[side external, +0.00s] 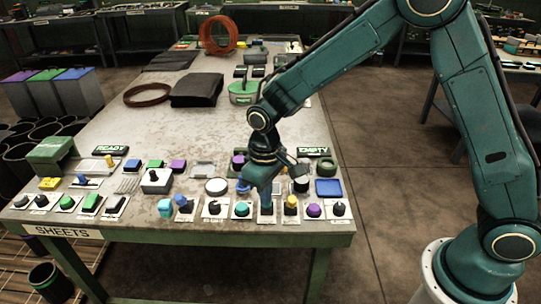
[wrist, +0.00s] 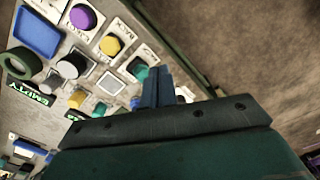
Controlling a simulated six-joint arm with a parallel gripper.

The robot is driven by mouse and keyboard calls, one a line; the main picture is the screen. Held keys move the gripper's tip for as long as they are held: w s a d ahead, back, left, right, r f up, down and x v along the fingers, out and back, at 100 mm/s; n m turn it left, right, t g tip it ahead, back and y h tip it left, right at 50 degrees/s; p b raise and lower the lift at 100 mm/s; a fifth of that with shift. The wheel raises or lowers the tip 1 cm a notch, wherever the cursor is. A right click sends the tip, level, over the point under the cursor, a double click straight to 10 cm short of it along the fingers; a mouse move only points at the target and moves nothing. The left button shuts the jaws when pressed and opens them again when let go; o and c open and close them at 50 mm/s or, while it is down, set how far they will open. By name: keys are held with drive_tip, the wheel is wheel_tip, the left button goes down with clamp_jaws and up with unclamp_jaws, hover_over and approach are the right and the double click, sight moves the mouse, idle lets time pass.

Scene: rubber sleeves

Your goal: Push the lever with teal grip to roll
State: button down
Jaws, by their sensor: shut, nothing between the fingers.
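A small teal part (wrist: 138,68), which looks like the lever's grip, shows in the wrist view on a white plate, just left of my fingertips. In the side view my gripper (side external: 265,203) is low over the front row of controls and covers most of the plate there, so the lever is hidden. In the wrist view my gripper (wrist: 155,72) has its fingers together with nothing held. The fingertips are very close to the teal part; I cannot tell whether they touch it. The lever's tilt and any roll marking cannot be read.
A yellow knob (side external: 291,203) and a purple knob (side external: 314,210) stand right of my gripper. A teal knob (side external: 241,209) and a blue-gripped lever (side external: 183,203) are to its left. A blue tray (side external: 328,187) lies behind. The table's middle (side external: 130,125) is clear.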

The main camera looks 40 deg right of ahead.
drive_tip(key=shift+f, duration=0.2)
drive_tip(key=shift+f, duration=2.1)
drive_tip(key=shift+w+d, duration=0.25)
drive_tip(key=shift+w+d, duration=0.25)
drive_tip(key=shift+w+d+f, duration=0.1)
drive_tip(key=shift+w+d, duration=0.1)
drive_tip(key=shift+d, duration=0.05)
drive_tip(key=shift+w+d, duration=0.15)
drive_tip(key=shift+f, duration=0.1)
idle(0.4)
